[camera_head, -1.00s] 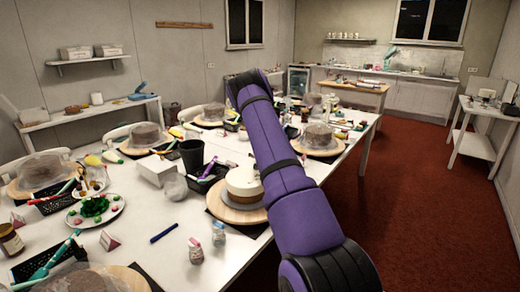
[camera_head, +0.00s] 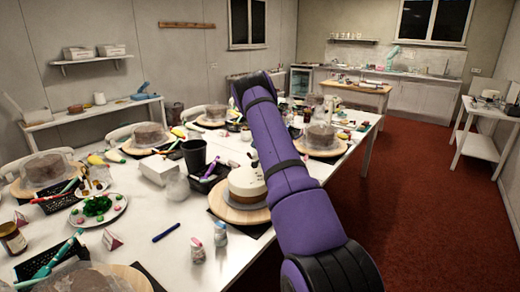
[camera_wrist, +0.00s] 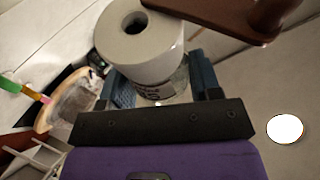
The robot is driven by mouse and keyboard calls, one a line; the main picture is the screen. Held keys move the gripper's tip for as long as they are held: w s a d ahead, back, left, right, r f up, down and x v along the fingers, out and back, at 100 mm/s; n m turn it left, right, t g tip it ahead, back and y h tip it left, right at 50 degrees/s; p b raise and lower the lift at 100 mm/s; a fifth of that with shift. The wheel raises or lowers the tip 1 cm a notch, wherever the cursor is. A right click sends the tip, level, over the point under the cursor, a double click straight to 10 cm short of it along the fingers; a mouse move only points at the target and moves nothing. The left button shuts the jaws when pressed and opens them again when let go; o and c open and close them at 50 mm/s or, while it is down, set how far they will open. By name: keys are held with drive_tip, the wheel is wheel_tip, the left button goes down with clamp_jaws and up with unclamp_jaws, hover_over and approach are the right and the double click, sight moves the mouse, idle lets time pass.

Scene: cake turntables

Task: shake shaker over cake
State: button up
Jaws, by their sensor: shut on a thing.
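A cake (camera_head: 246,183) with a white top and brown lower part sits on a round wooden turntable (camera_head: 226,211) near the table's front right edge. My purple arm passes in front of its right side. In the wrist view my gripper (camera_wrist: 162,84) is shut, its blue fingers on either side of a clear labelled shaker (camera_wrist: 163,92). A wide white cylinder (camera_wrist: 138,45) with a dark round hole shows at its far end, apparently its top. In the head view my gripper is mostly hidden behind my arm, close to the cake. The held shaker cannot be made out there.
Two small shakers (camera_head: 197,251) (camera_head: 220,233) stand in front of the turntable, beside a blue pen (camera_head: 166,232). A black cup (camera_head: 194,157), a white box (camera_head: 159,171) and a dark basket (camera_head: 207,181) stand to its left. Several covered cakes crowd the table.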

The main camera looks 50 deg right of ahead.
drive_tip(key=shift+w+a, duration=0.45)
drive_tip(key=shift+w, duration=0.1)
drive_tip(key=shift+a+r+n+t+h, duration=0.15)
drive_tip(key=shift+r+n+t+h, duration=0.15)
drive_tip(key=shift+h, duration=0.1)
drive_tip(key=shift+d+r, duration=0.15)
drive_tip(key=shift+d, duration=0.05)
drive_tip(key=shift+a+f, duration=0.2)
drive_tip(key=shift+a, duration=0.1)
drive_tip(key=shift+s+a+r+t, duration=0.1)
drive_tip(key=shift+r+t, duration=0.1)
drive_tip(key=shift+t, duration=0.1)
drive_tip(key=shift+n, duration=0.3)
